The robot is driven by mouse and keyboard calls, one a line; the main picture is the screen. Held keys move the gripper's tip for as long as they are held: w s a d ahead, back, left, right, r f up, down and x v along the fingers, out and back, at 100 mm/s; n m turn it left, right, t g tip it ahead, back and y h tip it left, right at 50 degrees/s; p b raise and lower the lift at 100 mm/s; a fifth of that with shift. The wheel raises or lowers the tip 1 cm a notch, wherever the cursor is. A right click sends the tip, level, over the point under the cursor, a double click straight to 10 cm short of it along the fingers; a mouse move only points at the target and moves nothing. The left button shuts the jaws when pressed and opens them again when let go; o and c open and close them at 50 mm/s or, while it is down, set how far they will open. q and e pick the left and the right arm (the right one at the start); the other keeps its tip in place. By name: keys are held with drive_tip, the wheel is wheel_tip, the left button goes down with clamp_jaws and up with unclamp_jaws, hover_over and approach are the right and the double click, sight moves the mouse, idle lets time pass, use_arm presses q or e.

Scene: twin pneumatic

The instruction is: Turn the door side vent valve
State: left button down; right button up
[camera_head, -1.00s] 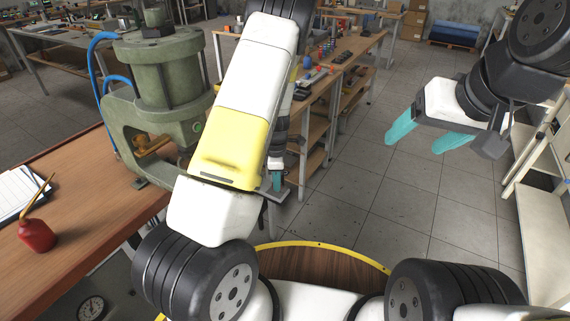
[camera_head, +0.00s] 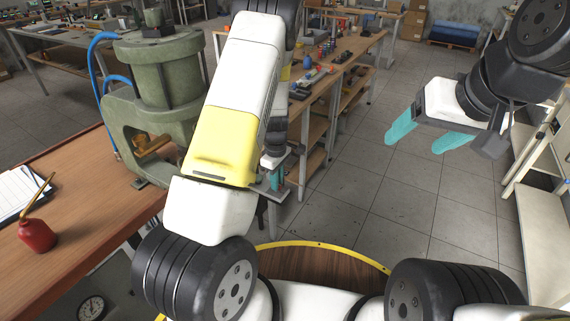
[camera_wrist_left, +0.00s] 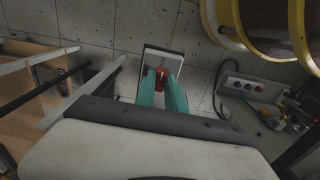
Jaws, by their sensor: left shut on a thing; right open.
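My left gripper (camera_head: 276,181) points down beside the bench, largely hidden behind my own left arm in the head view. In the left wrist view its teal fingers (camera_wrist_left: 161,91) are shut on a small red part (camera_wrist_left: 161,74), which looks like the valve handle. The red part sits in front of a grey plate with a pale edge (camera_wrist_left: 178,56). The fingers cover much of it, so its exact angle is hard to tell. My right gripper (camera_head: 413,146) is open and empty, held above the floor at the right.
A green press (camera_head: 160,75) with blue hoses stands on the wooden bench (camera_head: 95,215) at the left, near a red oil can (camera_head: 37,235). Pale shelving (camera_head: 545,215) stands at the far right. A socket strip (camera_wrist_left: 243,85) shows in the wrist view. The middle floor is clear.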

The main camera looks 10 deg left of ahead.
use_arm(q)
drive_tip(key=shift+a, duration=0.1)
drive_tip(key=c, duration=1.4)
unclamp_jaws()
wheel_tip(320, 180, up, 8)
drive_tip(key=shift+f, duration=0.1)
